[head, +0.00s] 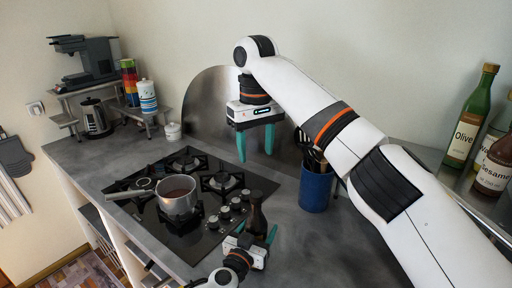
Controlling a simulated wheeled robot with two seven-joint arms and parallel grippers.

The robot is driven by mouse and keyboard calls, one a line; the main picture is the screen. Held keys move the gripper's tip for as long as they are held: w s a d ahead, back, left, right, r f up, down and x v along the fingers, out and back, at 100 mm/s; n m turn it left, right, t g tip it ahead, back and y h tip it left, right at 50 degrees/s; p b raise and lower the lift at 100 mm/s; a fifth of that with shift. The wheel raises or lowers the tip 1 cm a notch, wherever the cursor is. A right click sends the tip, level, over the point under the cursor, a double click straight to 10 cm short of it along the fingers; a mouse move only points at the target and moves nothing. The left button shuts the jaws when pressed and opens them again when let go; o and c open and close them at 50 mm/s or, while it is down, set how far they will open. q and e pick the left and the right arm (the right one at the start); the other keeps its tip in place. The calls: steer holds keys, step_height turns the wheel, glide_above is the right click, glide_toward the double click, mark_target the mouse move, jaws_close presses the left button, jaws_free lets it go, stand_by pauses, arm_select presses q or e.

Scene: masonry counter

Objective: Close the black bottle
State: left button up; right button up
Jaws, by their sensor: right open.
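The black bottle (257,217) is dark and narrow-necked, and appears upright at the front right edge of the black cooktop. My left gripper (256,232) is low in the picture, with its teal fingers on either side of the bottle's lower part. Whether the fingers press on the bottle cannot be told. The bottle's base is hidden by this gripper. My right gripper (255,145) hangs above the counter behind the bottle, fingers down, open, with nothing seen between them. No separate cap can be made out.
A pot (178,196) stands on the cooktop (140,205), left of the bottle. A blue utensil holder (315,190) stands to the right, near my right arm. Glass bottles, one labelled Olive (467,125), stand on a shelf at far right. The counter (325,240) right of my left gripper is clear.

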arm_select(q)
steer(key=shift+o, duration=1)
steer(key=b+v, duration=0.2)
steer(key=v, duration=1)
